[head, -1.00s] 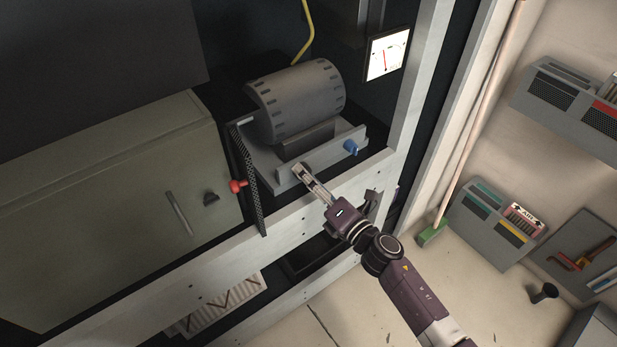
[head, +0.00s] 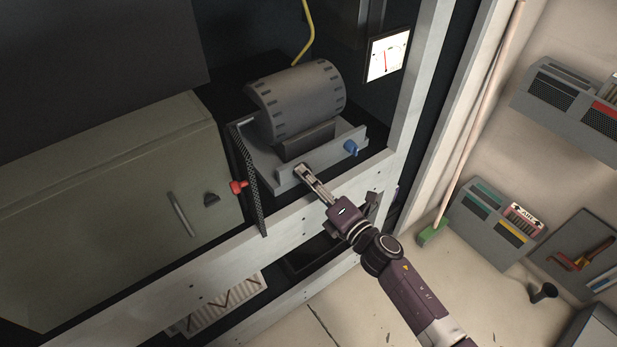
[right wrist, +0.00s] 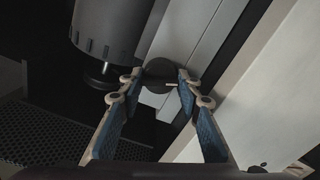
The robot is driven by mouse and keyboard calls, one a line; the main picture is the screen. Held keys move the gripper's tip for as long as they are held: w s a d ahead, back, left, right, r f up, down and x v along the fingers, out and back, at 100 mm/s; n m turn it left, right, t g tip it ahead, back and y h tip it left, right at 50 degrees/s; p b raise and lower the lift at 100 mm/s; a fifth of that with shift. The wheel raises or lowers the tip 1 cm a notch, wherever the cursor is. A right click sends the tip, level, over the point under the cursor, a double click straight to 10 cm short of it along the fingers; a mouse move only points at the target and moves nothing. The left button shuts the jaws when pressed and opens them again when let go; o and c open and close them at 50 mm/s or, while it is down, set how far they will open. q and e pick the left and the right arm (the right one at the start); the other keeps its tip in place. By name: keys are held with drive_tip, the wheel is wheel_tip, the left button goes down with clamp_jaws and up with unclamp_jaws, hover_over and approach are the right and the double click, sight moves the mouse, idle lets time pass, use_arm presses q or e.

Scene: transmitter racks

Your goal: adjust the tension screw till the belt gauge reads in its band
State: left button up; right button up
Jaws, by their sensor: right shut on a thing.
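The belt gauge (head: 388,54) is a white dial at the back right of the bay in the head view; its needle stands near upright, and I cannot read its band. The grey motor (head: 297,103) sits on a grey mount (head: 262,165) below it. My right gripper (head: 302,171) reaches the front plate of the mount. In the right wrist view its fingers (right wrist: 160,82) are shut on a dark round knob, the tension screw (right wrist: 162,70), with a pale mark on it. The fingers hide the screw in the head view. My left gripper is not in view.
A blue knob (head: 350,147) sits on the mount's right. A perforated belt guard (head: 249,182) and a red knob (head: 238,187) are on the left, beside a grey-green cabinet (head: 110,200). A pale rack rail (head: 290,228) runs below. Wall bins (head: 493,220) stand at the right.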

drive_tip(key=m+p, duration=0.1)
drive_tip(key=m, duration=0.3)
drive_tip(key=shift+m+p, duration=0.45)
drive_tip(key=shift+m, duration=1.05)
drive_tip(key=o, duration=1.1)
drive_tip(key=shift+o, duration=0.2)
drive_tip(key=v, duration=1.2)
